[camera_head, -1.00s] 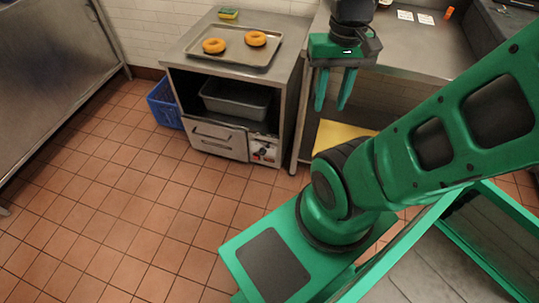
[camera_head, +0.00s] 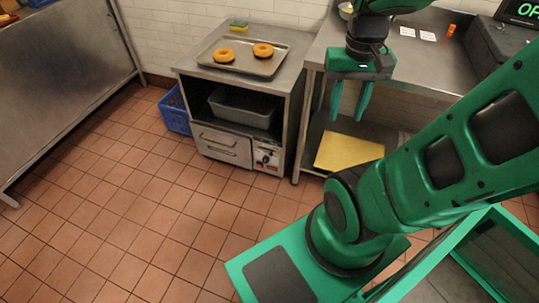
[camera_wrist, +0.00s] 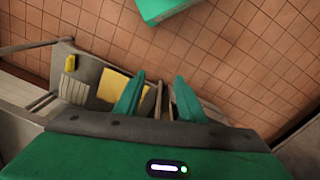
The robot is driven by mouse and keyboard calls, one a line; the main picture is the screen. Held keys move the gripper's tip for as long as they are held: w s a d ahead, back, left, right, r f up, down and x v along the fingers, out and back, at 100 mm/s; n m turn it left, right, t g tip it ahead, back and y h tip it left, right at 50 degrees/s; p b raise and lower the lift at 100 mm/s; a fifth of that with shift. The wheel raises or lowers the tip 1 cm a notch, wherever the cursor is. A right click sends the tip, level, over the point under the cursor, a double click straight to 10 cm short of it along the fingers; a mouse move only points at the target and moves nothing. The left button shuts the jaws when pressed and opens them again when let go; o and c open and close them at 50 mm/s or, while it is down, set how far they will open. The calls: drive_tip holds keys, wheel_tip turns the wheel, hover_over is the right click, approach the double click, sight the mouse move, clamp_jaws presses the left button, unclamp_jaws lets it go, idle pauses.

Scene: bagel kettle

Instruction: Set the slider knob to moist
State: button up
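The cabinet's control panel (camera_head: 266,158) is at its lower right front, beside a drawer. A small red knob and dark marks show on it, but the slider knob and its labels are too small to read. My gripper (camera_head: 348,116) hangs fingers down in front of the steel table, to the right of the panel and well above it. Its two fingers are apart with nothing between them. The wrist view also shows the open fingers (camera_wrist: 159,98); the panel cannot be made out there.
Two bagels lie on a tray (camera_head: 282,62) on the cabinet (camera_head: 190,66). A grey bin (camera_head: 240,108) sits inside it. A blue crate (camera_head: 174,112) stands left. A yellow board (camera_head: 350,151) lies on the table's lower shelf. The tiled floor in front is clear.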

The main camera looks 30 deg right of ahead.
drive_tip(key=w+d+f+h, duration=0.15)
drive_tip(key=w+d, duration=0.25)
drive_tip(key=w, duration=0.5)
drive_tip(key=m+t+h, duration=0.2)
drive_tip(key=m+t, duration=0.1)
drive_tip(key=m, duration=0.1)
hover_over(271, 153)
drive_tip(key=s+a, duration=0.3)
drive_tip(key=a, duration=0.1)
wheel_tip(271, 153, down, 54)
drive_tip(key=x, duration=1)
drive_tip(key=shift+f, duration=0.45)
drive_tip(key=shift+y, duration=0.25)
drive_tip(key=shift+c, duration=0.2)
clamp_jaws()
